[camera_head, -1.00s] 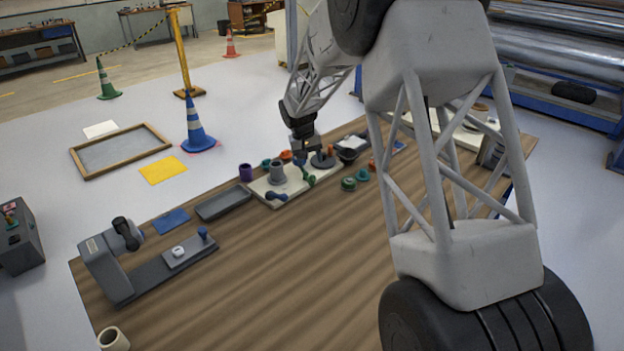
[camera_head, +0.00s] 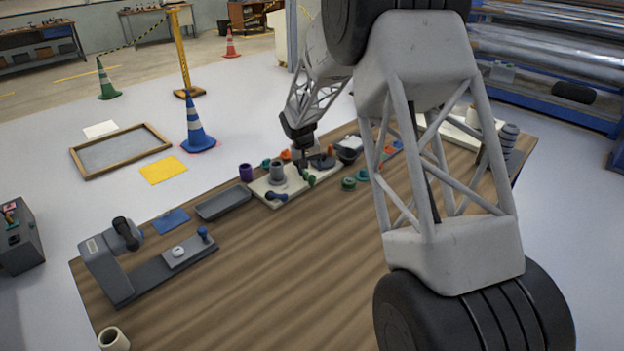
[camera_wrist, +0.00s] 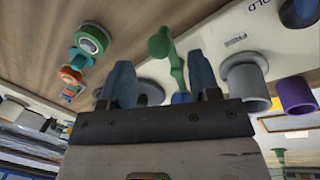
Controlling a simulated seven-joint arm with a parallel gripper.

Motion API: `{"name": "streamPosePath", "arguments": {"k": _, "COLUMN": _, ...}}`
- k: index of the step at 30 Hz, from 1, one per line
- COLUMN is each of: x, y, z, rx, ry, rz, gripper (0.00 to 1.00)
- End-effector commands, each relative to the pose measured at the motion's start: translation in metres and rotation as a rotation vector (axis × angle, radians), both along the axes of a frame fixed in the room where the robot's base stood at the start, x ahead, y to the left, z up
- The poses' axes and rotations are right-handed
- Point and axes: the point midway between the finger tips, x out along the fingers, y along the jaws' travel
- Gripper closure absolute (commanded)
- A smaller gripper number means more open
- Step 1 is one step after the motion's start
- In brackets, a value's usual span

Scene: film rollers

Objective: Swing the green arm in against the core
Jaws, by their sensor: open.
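The green arm (camera_head: 308,180) is a knobbed lever on the pale board (camera_head: 262,190). The grey cylindrical core (camera_head: 277,171) stands on the board to its left, with a visible gap between them. In the wrist view the green arm (camera_wrist: 177,68) runs between my two blue fingers, its round knob beyond the tips, and the core (camera_wrist: 247,82) is to the right. My gripper (camera_wrist: 160,63) is open, also seen above the board in the head view (camera_head: 303,160). I cannot tell whether a finger touches the arm.
A blue-knobbed lever (camera_head: 277,197) lies at the board's front. A purple cup (camera_head: 246,172) stands left of the board. A grey tray (camera_head: 224,203) lies left.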

Motion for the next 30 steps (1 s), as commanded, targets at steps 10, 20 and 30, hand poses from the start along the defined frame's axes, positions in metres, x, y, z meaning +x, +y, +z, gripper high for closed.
{"name": "streamPosePath", "arguments": {"k": 10, "x": 0.001, "y": -0.007, "z": -0.039, "rx": -0.001, "ry": 0.003, "rz": -0.001, "gripper": 0.44}}
{"name": "streamPosePath", "arguments": {"k": 20, "x": 0.001, "y": -0.009, "z": -0.047, "rx": 0.001, "ry": 0.000, "rz": 0.000, "gripper": 0.44}}
{"name": "streamPosePath", "arguments": {"k": 30, "x": 0.001, "y": -0.009, "z": -0.046, "rx": 0.001, "ry": 0.001, "rz": 0.001, "gripper": 0.74}}
